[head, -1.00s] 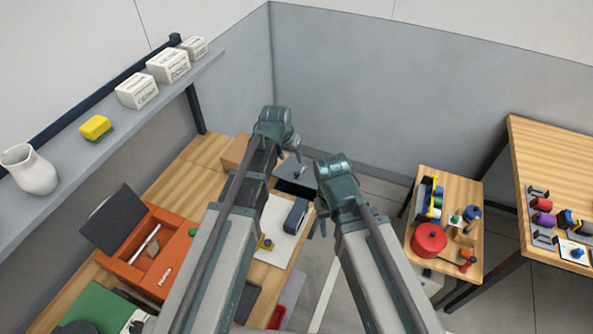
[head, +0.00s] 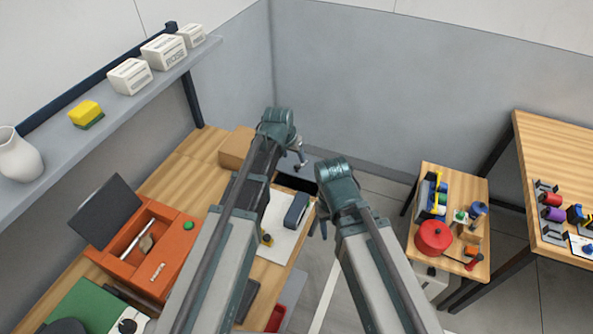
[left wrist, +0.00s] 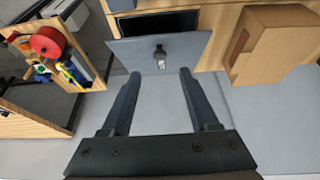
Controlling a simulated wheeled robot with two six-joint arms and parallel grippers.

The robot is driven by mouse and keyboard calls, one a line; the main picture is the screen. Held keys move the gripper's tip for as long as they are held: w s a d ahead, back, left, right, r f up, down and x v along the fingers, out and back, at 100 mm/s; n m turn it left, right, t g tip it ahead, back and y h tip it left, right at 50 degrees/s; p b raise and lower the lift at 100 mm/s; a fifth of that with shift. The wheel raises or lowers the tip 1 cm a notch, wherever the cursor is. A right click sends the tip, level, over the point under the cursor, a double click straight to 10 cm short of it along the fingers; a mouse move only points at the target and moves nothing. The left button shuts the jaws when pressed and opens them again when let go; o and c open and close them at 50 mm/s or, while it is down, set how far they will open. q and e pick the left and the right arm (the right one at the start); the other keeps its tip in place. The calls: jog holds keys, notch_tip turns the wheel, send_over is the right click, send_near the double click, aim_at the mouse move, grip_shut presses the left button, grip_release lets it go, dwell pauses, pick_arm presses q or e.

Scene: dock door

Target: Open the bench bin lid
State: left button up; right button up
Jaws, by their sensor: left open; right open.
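The bench bin (head: 296,184) is at the far end of the bench in the head view, its dark opening showing. Its grey lid (head: 313,160) is raised away from the opening; it also shows in the left wrist view (left wrist: 132,52), with a dark knob (left wrist: 160,56) on its face. My left gripper (head: 299,158) is at the lid in the head view. In the left wrist view its open fingers (left wrist: 159,74) point at the lid, the knob just beyond and between the tips, apparently untouched. My right gripper (head: 318,222) is open and empty beside the bench, partly hidden by its arm.
A cardboard box (head: 236,147) stands close to the bin. An orange box (head: 155,270) with a raised dark lid is nearer on the bench. A shelf (head: 120,105) runs above; side tables stand right.

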aim_at(297, 166)
pick_arm(q)
jog(key=b+x, duration=0.6)
jog(key=x, duration=0.2)
grip_shut()
dwell(1.3)
